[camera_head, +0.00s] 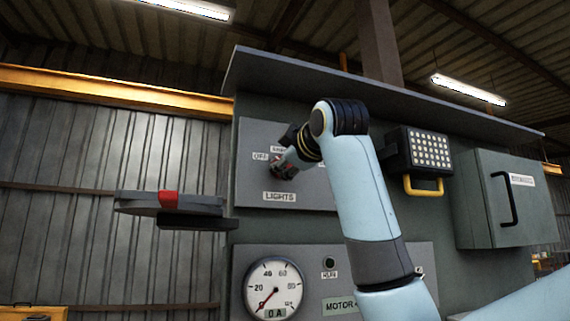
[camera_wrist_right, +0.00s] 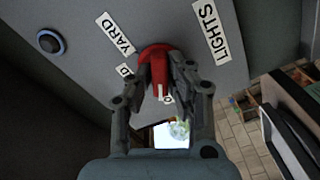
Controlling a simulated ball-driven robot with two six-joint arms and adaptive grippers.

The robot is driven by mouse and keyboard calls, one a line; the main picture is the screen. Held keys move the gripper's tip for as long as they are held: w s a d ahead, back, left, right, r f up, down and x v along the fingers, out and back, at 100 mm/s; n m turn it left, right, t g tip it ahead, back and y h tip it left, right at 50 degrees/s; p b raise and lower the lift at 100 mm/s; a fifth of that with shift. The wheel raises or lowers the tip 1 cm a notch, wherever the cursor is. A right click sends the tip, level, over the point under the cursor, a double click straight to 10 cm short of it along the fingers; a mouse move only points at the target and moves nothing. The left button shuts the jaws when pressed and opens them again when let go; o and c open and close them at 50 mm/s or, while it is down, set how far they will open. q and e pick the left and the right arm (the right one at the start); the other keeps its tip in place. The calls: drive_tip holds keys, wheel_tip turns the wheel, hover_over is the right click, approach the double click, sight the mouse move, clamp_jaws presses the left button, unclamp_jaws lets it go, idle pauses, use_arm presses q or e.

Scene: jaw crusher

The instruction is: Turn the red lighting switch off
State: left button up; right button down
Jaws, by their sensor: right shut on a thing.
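The red lighting switch (camera_wrist_right: 157,62) is on the grey panel above the LIGHTS label (camera_head: 279,197). My right gripper (camera_wrist_right: 166,82) has its fingers closed around the switch handle. The handle's white mark points down in the right wrist view, near a small label mostly hidden by the fingers. In the head view my right gripper (camera_head: 283,167) is at the switch and covers most of it. The OFF label (camera_head: 261,156) is just left of the gripper. A YARD label (camera_wrist_right: 117,33) shows in the right wrist view. My left gripper is not in view.
A lamp with a yellow handle (camera_head: 424,160) and a grey box with a black handle (camera_head: 505,200) are right of my arm. A dial gauge (camera_head: 273,288) is below the lights panel.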

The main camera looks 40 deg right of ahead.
drive_tip(key=c, duration=1.3)
unclamp_jaws()
drive_tip(key=v, duration=1.2)
drive_tip(key=shift+f, duration=0.1)
